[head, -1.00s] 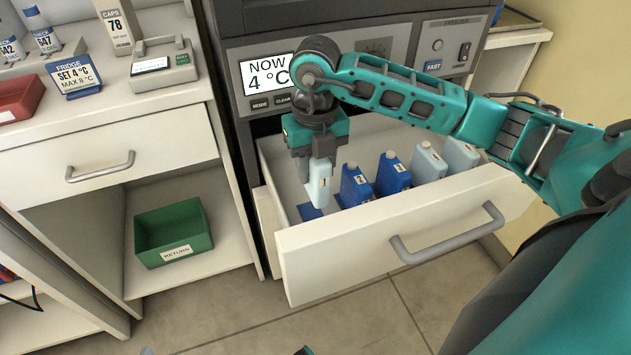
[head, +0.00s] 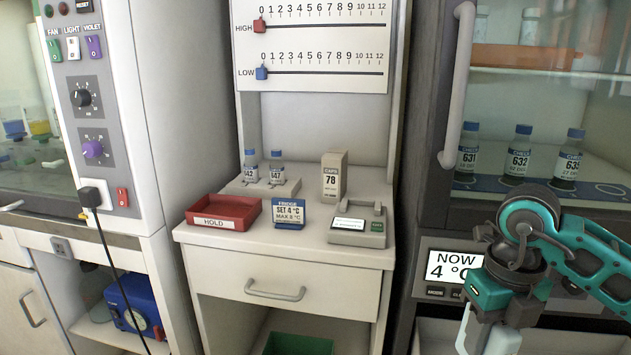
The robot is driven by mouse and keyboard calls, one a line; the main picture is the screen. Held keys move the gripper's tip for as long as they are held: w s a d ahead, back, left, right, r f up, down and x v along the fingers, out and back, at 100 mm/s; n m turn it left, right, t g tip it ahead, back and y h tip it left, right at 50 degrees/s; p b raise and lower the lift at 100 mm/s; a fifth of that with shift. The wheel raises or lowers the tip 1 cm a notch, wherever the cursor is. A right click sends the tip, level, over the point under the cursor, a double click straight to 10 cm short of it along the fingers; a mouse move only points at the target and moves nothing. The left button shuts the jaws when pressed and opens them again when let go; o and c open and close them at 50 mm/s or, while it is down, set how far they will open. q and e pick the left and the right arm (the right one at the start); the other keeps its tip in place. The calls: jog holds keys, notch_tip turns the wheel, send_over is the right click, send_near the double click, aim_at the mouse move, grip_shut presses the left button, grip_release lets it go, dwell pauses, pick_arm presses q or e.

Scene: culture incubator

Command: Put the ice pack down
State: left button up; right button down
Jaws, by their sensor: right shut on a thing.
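My right gripper (head: 488,325) is at the lower right, in front of the fridge's lower panel. It is shut on a pale ice pack (head: 503,341), whose lower part is cut off by the bottom edge of the picture. Whether the pack touches anything below cannot be seen. The drawer with the other packs is almost wholly out of view. My left gripper is not in view.
The bench (head: 290,247) holds a red HOLD tray (head: 224,212), a fridge card (head: 289,213), a small device (head: 357,226), a caps box (head: 333,178) and two bottles. A green bin (head: 298,344) is below. Fridge display (head: 454,266) reads 4 °C.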

jog(key=n, duration=0.3)
jog(key=a+n, duration=0.1)
jog(key=n, duration=0.2)
jog(key=shift+w+a, duration=0.1)
jog(key=shift+a, duration=0.05)
jog(key=a+n, duration=0.1)
jog(key=n, duration=0.4)
jog(key=a+n, duration=0.1)
jog(key=n, duration=0.9)
jog(key=shift+w+a+n, duration=0.15)
jog(key=shift+a+n, duration=0.15)
jog(key=shift+a, duration=0.1)
pick_arm(q)
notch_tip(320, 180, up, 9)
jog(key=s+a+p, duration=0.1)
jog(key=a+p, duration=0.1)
jog(key=p, duration=1.1)
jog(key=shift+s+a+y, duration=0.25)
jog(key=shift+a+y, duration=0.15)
pick_arm(e)
jog(key=n, duration=1.3)
send_near(462, 335)
jog(key=s+a+r, duration=0.3)
jog(key=a, duration=0.1)
jog(key=shift+s+r, duration=0.3)
jog(key=shift+r, duration=0.05)
